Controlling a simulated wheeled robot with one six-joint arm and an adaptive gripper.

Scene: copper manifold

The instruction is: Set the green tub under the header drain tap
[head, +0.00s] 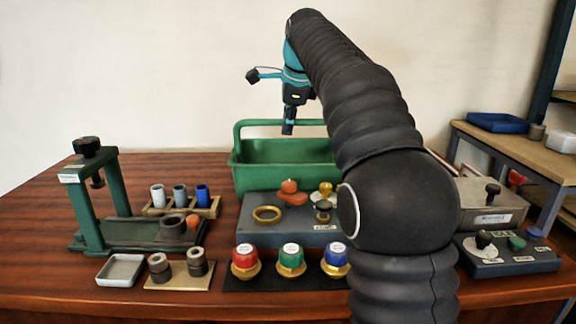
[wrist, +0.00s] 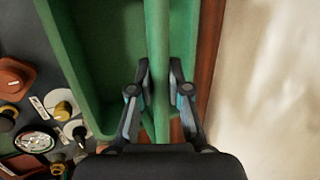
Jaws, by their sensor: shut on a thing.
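The green tub (head: 258,178) stands upright toward the back of the table, behind a grey block. Its handle (head: 256,122) arches up above the rim. My gripper (head: 288,129) comes down onto the handle from above and is shut on it. In the wrist view, the two fingers (wrist: 160,76) sit on either side of the green handle bar (wrist: 157,35), with the tub's wall (wrist: 72,70) to the left. The tub's right end is hidden behind my arm, and its base is hidden by the block. I cannot make out a header drain tap in either view.
A grey block (head: 262,232) with a brass ring and knobs is close in front of the tub. Red, green and blue caps (head: 291,257) stand nearer. A green press frame (head: 88,205) is at left. A grey box (head: 490,214) is at right. Bare table lies back left.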

